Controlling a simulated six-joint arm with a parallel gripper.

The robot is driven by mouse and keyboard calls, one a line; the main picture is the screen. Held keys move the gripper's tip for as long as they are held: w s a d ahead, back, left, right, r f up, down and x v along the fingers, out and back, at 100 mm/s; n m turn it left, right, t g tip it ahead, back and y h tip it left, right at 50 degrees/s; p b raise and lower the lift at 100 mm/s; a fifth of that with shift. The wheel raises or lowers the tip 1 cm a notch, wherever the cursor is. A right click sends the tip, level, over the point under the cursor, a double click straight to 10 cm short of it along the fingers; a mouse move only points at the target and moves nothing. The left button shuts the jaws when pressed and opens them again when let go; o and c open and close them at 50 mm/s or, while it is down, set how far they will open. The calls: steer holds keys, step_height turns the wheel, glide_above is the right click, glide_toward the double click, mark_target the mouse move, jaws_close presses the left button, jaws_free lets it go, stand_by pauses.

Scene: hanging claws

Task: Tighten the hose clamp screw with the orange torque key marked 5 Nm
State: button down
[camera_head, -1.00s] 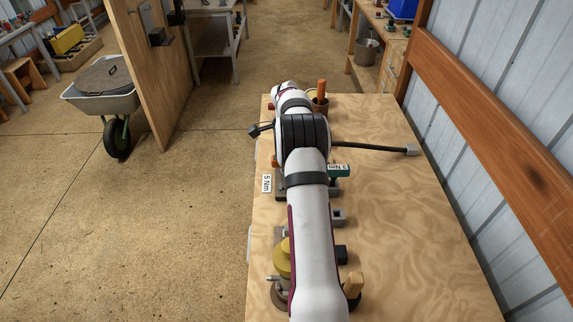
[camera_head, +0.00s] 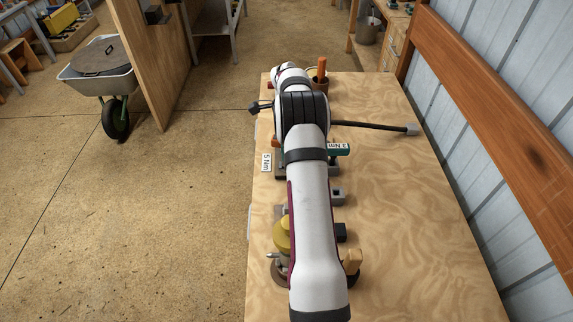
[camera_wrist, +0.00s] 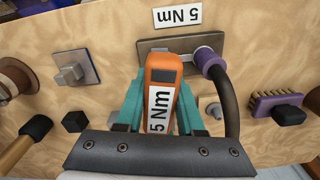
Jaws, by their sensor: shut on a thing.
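The orange torque key (camera_wrist: 162,90) carries a white 5 Nm label and a dark window near its top. In the wrist view my gripper (camera_wrist: 160,115) is shut on it, with a teal finger on each side. The key is over or at a grey plate (camera_wrist: 150,47); whether it touches the plate is unclear. A white 5 Nm sign (camera_wrist: 177,17) lies beyond the plate, and it shows left of my arm in the head view (camera_head: 266,161). My arm hides the gripper in the head view. I cannot pick out the hose clamp screw.
A dark curved tube with a purple end (camera_wrist: 212,62) is right of the key. A purple brush (camera_wrist: 277,105), grey block (camera_wrist: 75,74) and black block (camera_wrist: 75,122) are nearby. A teal piece (camera_head: 340,150) bears a label, apparently 3 Nm.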

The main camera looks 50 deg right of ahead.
steer(key=shift+m, duration=5.2)
steer(key=shift+r, duration=0.1)
steer(key=shift+r, duration=1.4)
steer(key=shift+r, duration=2)
